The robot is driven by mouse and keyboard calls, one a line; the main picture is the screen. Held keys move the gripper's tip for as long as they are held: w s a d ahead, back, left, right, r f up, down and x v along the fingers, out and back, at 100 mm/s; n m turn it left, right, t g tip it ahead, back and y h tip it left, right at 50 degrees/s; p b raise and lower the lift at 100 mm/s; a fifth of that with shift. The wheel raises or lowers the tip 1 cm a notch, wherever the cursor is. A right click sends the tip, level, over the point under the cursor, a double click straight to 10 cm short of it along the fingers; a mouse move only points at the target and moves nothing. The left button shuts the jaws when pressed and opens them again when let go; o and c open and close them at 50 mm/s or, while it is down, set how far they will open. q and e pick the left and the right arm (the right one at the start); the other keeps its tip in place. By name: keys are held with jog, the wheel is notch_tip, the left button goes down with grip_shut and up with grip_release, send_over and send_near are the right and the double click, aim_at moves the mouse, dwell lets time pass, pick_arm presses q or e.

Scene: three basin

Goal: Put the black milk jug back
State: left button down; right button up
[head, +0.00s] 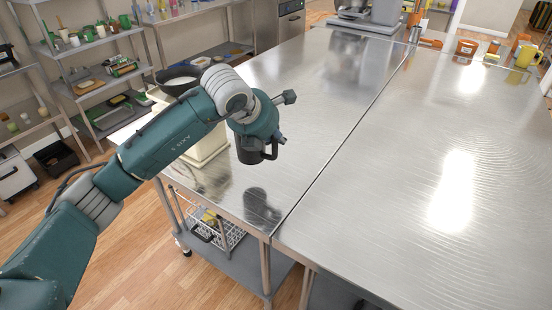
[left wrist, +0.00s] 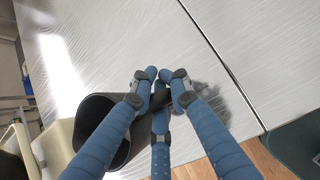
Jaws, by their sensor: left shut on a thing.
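The black milk jug (head: 248,153) hangs from my left gripper (head: 264,131) in the head view, above the near left corner of the steel table. Its handle points right, and a dark reflection shows on the tabletop below it, with a gap between. In the left wrist view the jug (left wrist: 92,118) lies left of the middle, its round opening facing the camera's left. The blue fingers of my left gripper (left wrist: 161,82) close around its handle side. The fingertips are partly hidden in the head view. My right gripper is not in view.
The steel table (head: 345,190) is mostly bare, with a seam across it. A cream appliance (head: 208,152) with a dark bowl (head: 179,78) on top stands beside the jug. Orange items and a yellow mug (head: 527,57) are at the far right. Shelves (head: 90,70) stand behind left.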

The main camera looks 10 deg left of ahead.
aim_at(273, 159)
pick_arm(q)
jog(key=shift+f+p, duration=0.85)
jog(key=shift+f, duration=3.25)
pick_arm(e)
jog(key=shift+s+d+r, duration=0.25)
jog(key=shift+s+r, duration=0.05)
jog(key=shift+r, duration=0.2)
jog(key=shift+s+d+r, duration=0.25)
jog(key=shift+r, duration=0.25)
pick_arm(q)
jog(key=shift+f, duration=0.1)
jog(key=c, duration=1.7)
grip_release()
jog(key=shift+o, duration=0.2)
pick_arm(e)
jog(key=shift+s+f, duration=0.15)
